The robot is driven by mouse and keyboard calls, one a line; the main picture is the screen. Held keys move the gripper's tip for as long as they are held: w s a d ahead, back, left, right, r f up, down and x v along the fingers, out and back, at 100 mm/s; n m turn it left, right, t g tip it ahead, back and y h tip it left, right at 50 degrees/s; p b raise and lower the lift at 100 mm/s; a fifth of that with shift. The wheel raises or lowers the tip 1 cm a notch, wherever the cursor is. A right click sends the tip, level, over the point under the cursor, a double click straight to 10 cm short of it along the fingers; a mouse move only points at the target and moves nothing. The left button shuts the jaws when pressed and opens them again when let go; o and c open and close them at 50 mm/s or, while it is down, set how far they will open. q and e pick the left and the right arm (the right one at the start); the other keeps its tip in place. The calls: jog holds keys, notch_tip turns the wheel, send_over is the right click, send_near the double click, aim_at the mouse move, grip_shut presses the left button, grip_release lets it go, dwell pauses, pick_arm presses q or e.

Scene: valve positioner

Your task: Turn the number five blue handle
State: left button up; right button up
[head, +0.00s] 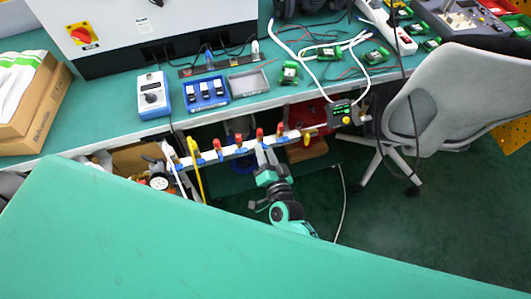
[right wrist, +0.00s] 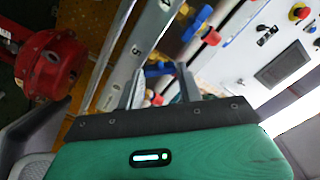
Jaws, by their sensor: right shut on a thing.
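A white manifold pipe (head: 229,151) runs along the front of the bench, with several valves carrying red tops and blue handles. My right gripper (head: 264,153) reaches up to the pipe from below, by a valve with a red top (head: 259,133) right of the middle. In the right wrist view my right gripper (right wrist: 159,88) has its fingers on either side of a blue handle (right wrist: 157,70) and is shut on it. The pipe (right wrist: 143,42) shows behind it. My left gripper is not in view.
A grey chair (head: 440,95) stands at the right. A display box (head: 343,113) sits at the pipe's right end. The bench (head: 110,105) above holds a blue meter (head: 152,96) and green boards. A large green surface (head: 150,235) fills the foreground. A red device (right wrist: 50,66) is left of my gripper.

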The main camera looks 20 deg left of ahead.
jog(key=m, duration=0.3)
jog(key=shift+f+m+b, duration=0.15)
jog(key=shift+m+b, duration=0.2)
jog(key=shift+m, duration=0.05)
jog(key=shift+m+b, duration=0.3)
jog(key=shift+m, duration=0.9)
pick_arm(q)
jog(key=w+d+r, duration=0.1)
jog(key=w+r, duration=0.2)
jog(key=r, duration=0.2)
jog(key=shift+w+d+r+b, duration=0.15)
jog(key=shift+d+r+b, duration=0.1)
jog(key=shift+b, duration=0.1)
pick_arm(e)
jog(key=shift+m, duration=1.4)
jog(key=o, duration=0.7)
